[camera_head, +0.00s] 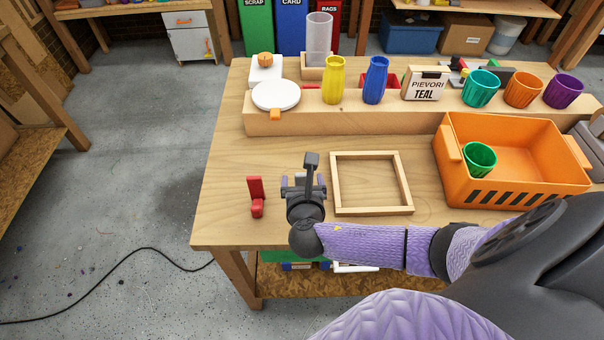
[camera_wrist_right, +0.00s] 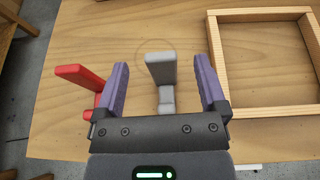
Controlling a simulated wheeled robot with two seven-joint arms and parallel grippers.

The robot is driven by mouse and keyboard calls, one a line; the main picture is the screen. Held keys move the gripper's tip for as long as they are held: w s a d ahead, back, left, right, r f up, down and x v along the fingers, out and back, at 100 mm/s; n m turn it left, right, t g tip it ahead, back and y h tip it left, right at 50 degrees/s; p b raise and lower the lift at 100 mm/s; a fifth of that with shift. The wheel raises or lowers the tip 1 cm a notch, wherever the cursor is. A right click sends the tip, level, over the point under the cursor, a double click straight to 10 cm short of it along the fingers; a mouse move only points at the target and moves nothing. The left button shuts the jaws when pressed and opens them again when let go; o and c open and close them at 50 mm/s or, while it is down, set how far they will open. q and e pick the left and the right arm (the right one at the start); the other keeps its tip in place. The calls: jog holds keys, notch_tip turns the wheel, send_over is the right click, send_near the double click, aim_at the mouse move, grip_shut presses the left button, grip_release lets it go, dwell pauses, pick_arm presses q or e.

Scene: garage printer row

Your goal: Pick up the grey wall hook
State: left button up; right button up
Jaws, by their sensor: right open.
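The grey wall hook (camera_wrist_right: 160,78) stands on the wooden table in the right wrist view, between the two purple fingers of my right gripper (camera_wrist_right: 161,76). There is a gap on each side of it, and the fingers look open and not touching it. In the head view my right gripper (camera_head: 302,180) is over the table's front left part, and its dark wrist mostly hides the grey hook. My left gripper is not in view.
A red hook (camera_head: 256,195) stands just left of the gripper. A wooden frame (camera_head: 372,211) lies close on the right. An orange crate (camera_head: 515,193) with a green cup (camera_head: 480,160) is farther right. A wooden riser (camera_head: 350,118) with cups spans the back.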

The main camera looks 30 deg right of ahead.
aim_at(302, 177)
jog(key=b+x, duration=0.1)
jog(key=x, duration=0.1)
jog(key=f+b+x, duration=0.1)
jog(key=x, duration=0.2)
jog(key=shift+s, duration=0.1)
jog(key=shift+w+b, duration=0.25)
jog(key=shift+b, duration=0.05)
jog(key=shift+r, duration=0.15)
grip_shut()
